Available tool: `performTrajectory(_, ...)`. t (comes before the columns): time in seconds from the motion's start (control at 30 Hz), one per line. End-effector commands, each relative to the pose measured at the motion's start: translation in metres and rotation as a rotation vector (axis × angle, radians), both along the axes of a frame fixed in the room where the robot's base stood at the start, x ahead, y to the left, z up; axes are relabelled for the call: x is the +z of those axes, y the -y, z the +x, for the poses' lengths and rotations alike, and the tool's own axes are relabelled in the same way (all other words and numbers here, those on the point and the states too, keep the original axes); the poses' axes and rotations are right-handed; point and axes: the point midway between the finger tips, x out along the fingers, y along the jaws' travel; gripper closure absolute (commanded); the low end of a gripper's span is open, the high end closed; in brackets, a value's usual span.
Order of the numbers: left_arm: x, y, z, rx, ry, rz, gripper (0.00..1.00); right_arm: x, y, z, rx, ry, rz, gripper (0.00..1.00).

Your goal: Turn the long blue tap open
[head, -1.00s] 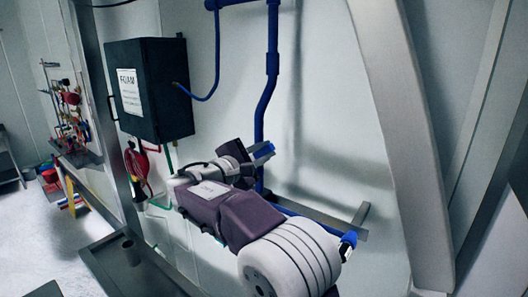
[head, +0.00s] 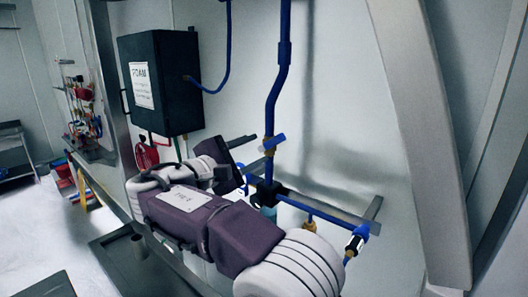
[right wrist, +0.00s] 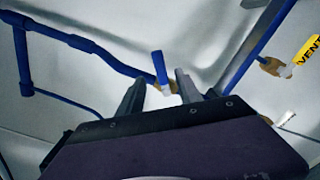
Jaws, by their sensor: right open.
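The long blue tap (head: 273,144) is a straight blue lever on a brass fitting beside the vertical blue pipe. In the right wrist view the blue tap (right wrist: 157,66) stands up from its brass valve, seen between my two finger tips. My right gripper (head: 252,160) is open and empty, just left of the tap in the head view. It also shows in the right wrist view (right wrist: 159,78). Whether a finger touches the lever cannot be told. The lower finger is hard to make out in the head view. My left gripper is not in view.
A black box labelled FOAM (head: 160,85) hangs on the wall at the left. A horizontal rail (head: 335,212) with more brass fittings runs below the tap. A yellow VENT label (right wrist: 309,52) hangs near another brass valve. A large pale beam (head: 420,140) stands at right.

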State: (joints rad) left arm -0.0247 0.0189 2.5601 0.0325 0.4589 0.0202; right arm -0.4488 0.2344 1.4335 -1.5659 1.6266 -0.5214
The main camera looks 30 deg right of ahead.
Motion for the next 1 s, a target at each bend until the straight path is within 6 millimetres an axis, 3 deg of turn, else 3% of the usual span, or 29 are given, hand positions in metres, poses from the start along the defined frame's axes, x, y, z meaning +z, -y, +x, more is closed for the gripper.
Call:
performTrajectory(0.27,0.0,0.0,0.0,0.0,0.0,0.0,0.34,0.0,-0.002,-0.001,-0.001,0.0,0.0,0.61)
performTrajectory(0.37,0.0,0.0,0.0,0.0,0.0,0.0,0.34,0.0,-0.002,-0.001,-0.002,-0.052,-0.021,0.89)
performTrajectory(0.4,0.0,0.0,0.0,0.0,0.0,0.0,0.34,0.001,-0.002,-0.002,-0.004,-0.119,-0.051,1.0)
performTrajectory(0.47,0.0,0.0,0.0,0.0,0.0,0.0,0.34,-0.002,-0.002,-0.003,-0.013,-0.295,-0.139,1.0)
performTrajectory(0.53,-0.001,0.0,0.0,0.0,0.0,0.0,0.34,-0.012,0.0,-0.008,-0.031,-0.586,-0.293,1.0)
performTrajectory(0.6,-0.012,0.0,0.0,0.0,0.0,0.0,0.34,-0.028,-0.001,-0.018,-0.048,-0.883,-0.461,1.0)
performTrajectory(0.73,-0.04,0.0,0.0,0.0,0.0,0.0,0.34,-0.064,-0.006,-0.045,-0.077,-1.318,-0.753,1.0)
performTrajectory(0.87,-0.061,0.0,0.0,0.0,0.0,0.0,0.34,-0.085,-0.011,-0.066,-0.061,-1.369,-0.853,1.0)
performTrajectory(1.0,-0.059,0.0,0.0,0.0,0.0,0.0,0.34,-0.079,-0.014,-0.067,-0.048,-1.345,-0.849,1.0)
